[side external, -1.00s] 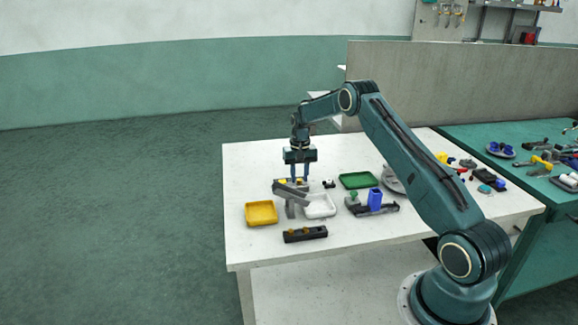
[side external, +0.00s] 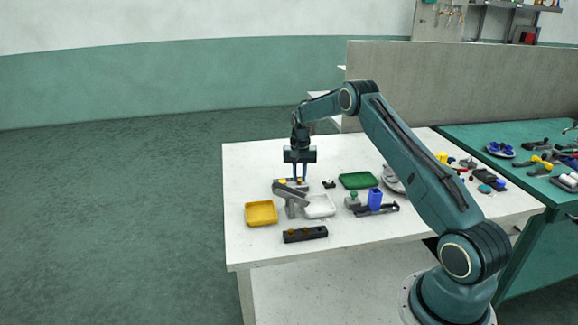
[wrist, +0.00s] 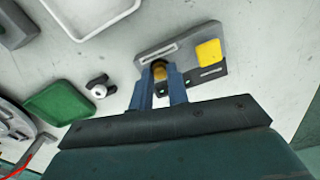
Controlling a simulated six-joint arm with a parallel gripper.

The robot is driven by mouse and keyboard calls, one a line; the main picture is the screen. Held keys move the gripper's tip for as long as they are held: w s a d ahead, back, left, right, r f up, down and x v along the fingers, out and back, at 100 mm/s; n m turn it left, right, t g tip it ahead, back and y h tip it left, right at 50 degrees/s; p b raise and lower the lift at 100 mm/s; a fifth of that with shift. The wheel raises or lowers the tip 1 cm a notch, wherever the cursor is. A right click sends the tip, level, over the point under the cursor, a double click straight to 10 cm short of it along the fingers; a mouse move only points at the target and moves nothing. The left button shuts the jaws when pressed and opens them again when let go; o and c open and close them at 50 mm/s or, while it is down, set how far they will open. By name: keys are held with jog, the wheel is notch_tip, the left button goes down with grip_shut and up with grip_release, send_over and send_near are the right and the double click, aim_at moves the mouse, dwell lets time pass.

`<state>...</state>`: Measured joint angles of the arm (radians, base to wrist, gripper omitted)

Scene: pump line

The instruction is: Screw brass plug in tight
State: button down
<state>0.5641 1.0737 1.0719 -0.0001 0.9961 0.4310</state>
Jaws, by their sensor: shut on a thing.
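My gripper (wrist: 159,80) points down at the grey block and is shut on the brass plug (wrist: 159,70), which shows between the blue fingertips in the wrist view. The plug is at the near edge of a grey block (wrist: 181,45) with a yellow square on top; whether it is seated in a hole cannot be told. In the side view, my gripper (side external: 300,178) is low over the same block (side external: 279,185), which is partly hidden behind a grey angled part.
A grey angled part (side external: 291,196) stands close in front of the block. A yellow tray (side external: 261,213), a white tray (side external: 322,207), a green tray (side external: 356,180) and a black holder with brass pieces (side external: 305,235) lie around. A blue cup (side external: 375,198) stands right.

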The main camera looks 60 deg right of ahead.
jog(key=m, duration=0.4)
jog(key=shift+m, duration=0.3)
jog(key=shift+m, duration=0.3)
jog(key=shift+m, duration=3.2)
jog(key=shift+m, duration=3.5)
